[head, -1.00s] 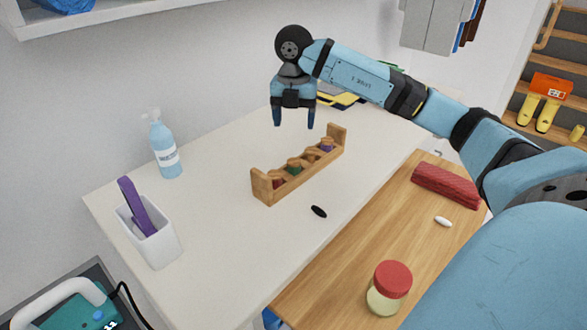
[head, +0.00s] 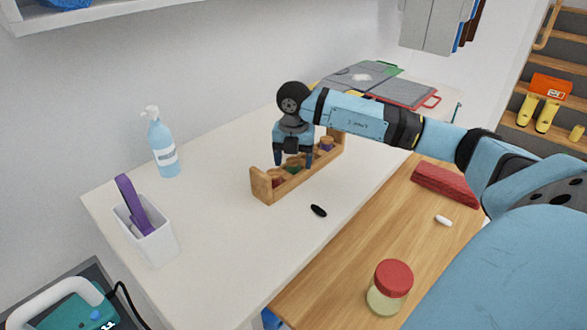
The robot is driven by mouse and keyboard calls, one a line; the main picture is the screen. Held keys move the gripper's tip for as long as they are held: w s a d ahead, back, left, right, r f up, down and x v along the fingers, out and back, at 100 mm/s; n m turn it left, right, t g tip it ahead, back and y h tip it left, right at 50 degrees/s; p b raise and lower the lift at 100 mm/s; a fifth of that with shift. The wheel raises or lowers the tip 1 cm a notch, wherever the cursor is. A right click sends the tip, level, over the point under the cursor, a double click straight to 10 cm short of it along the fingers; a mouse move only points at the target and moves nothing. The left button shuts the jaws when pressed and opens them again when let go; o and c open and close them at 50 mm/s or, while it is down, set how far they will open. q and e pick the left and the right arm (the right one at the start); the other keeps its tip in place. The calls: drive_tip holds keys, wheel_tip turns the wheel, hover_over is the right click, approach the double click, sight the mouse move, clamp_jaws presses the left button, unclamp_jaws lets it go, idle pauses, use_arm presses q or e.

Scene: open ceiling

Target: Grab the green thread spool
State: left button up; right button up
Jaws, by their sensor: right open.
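A wooden rack (head: 262,186) stands on the white table and holds several thread spools in a row. The green thread spool (head: 294,168) sits in the rack between a red spool (head: 277,181) at the near end and a purple spool (head: 326,144) toward the far end. My right gripper (head: 293,161) points down over the middle of the rack, open, with its fingertips at about the green spool in the picture. The gripper partly hides the rack and the spools. I cannot tell whether it touches the spool. My left gripper is not in view.
A black oval item (head: 318,211) lies in front of the rack. A red-lidded jar (head: 391,283) and a red pouch (head: 444,185) are on the wooden surface. The table's left half is mostly clear.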

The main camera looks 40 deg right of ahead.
drive_tip(key=c, duration=1)
drive_tip(key=shift+r, duration=0.15)
